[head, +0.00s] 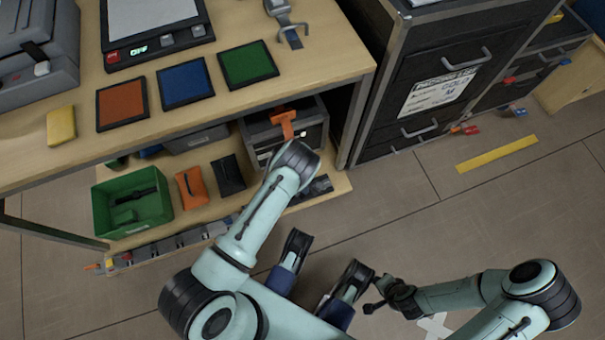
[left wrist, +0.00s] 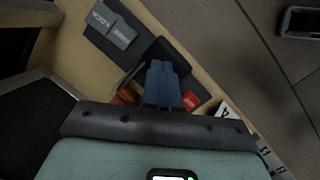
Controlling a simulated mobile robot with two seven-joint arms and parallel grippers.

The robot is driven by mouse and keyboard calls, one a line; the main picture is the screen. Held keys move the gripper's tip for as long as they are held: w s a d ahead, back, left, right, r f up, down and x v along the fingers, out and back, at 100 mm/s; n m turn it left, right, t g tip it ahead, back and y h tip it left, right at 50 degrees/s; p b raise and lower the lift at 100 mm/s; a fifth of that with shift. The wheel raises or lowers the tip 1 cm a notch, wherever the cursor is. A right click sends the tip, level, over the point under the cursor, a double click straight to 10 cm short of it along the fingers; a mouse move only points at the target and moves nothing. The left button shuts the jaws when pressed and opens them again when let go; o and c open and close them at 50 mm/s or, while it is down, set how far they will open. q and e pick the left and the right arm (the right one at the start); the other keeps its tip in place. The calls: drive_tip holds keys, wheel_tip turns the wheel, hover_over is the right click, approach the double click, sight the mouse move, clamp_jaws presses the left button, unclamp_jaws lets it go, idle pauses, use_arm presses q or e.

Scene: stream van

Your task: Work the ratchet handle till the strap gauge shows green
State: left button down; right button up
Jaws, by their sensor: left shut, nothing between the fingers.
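An orange T-shaped handle (head: 284,120) stands up at a grey box (head: 258,135) on the lower shelf; I take it for the ratchet handle. My left gripper (head: 296,160) is at the shelf just in front of it, its fingers hidden by the wrist in the head view. In the left wrist view its blue fingers (left wrist: 163,84) are shut together and empty. An orange piece (left wrist: 126,95) shows close beside them, partly hidden; contact cannot be told. No strap gauge can be made out. My right gripper (head: 376,292) is low over the floor, away from the shelf.
The tabletop (head: 330,65) overhangs the shelf and carries orange, blue and green mats (head: 248,64). A green bin (head: 131,205), an orange pouch (head: 191,187) and a black pouch (head: 228,174) lie left on the shelf. A black drawer cabinet (head: 440,70) stands right.

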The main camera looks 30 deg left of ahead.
use_arm(q)
drive_tip(key=shift+s+d+f, duration=0.75)
drive_tip(key=shift+d+f, duration=0.1)
idle(1.6)
idle(0.5)
drive_tip(key=w+a+r+b, duration=0.2)
drive_tip(key=w+a+r, duration=0.3)
drive_tip(key=a+r, duration=0.1)
drive_tip(key=shift+b, duration=0.3)
idle(0.9)
drive_tip(key=shift+w+a+r+b, duration=0.85)
drive_tip(key=shift+w+a+r, duration=0.45)
drive_tip(key=shift+a+r, duration=0.2)
